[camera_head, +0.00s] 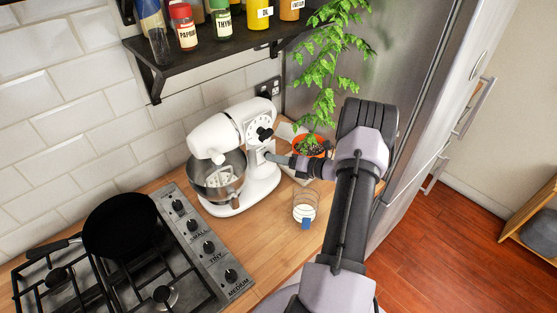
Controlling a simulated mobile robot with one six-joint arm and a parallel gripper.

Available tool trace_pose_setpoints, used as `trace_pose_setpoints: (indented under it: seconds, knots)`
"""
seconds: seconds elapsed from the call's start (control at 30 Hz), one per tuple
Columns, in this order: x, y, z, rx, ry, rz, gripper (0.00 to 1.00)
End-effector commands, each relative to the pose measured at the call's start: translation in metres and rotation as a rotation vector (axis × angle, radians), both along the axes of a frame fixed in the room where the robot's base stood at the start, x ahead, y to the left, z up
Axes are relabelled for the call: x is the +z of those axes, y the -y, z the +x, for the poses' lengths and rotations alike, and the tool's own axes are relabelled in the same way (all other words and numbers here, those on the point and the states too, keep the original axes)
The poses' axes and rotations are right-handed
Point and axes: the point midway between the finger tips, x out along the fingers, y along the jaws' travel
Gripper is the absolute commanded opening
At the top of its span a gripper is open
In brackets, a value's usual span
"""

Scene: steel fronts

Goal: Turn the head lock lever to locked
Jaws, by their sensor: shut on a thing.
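A white stand mixer (258,183) with a steel bowl (218,178) stands on the wooden counter. Its head (217,136) appears to be lowered over the bowl. My gripper (268,156) reaches in from the right and touches the mixer's side just below this knob. It is shut on what seems to be the head lock lever. The fingers hide the lever, so its position cannot be told.
A glass jar (305,208) stands in front of the mixer, below my arm. A potted plant (311,147) is close behind my wrist. A gas hob (200,245) with a black pan (122,226) is at left. A spice shelf (205,50) hangs above. A steel fridge (420,110) stands right.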

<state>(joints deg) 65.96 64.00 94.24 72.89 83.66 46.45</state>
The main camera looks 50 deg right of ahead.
Motion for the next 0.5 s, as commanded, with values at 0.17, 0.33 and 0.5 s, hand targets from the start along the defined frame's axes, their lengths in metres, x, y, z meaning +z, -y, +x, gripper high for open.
trace_pose_setpoints:
  seconds: [0.17,0.33,0.5]
  knots:
    - [0.0003,0.0001,0.0001,-0.001,0.001,0.001,0.71]
    - [0.0002,0.0001,0.0001,-0.001,0.001,0.001,0.71]
    - [0.0019,0.0016,-0.0061,-0.001,0.0,0.0,0.71]
